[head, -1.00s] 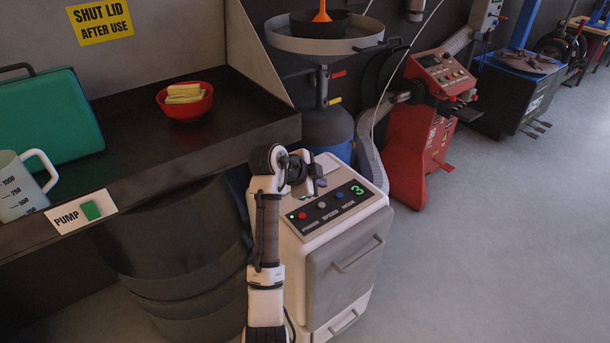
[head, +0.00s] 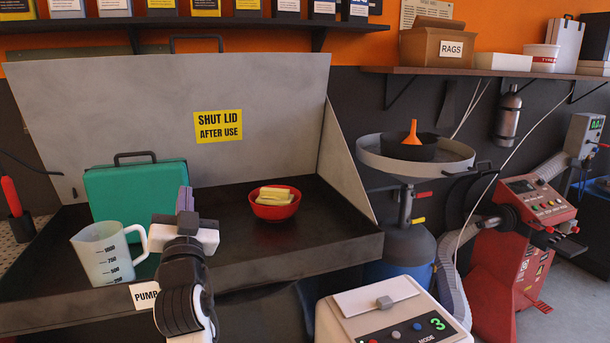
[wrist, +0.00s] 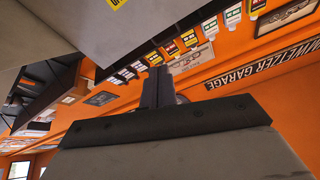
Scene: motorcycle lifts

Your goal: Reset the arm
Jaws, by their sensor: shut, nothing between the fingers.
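My arm (head: 182,290) rises from the bottom of the head view, in front of the parts washer's tray. My gripper (head: 185,198) points upward at its end, in front of the green case, and nothing shows in it. In the wrist view my gripper's fingers (wrist: 157,86) are together and empty, pointing toward the orange wall and its shelf of boxes. The arm hides part of the PUMP label (head: 144,294) and part of the tray's front edge.
A measuring jug (head: 104,254) stands left of my arm, close by. A green case (head: 130,200) stands behind it. A red bowl (head: 275,205) with yellow contents sits to the right. The raised lid (head: 270,90) is behind. A white control cabinet (head: 375,312) stands front right.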

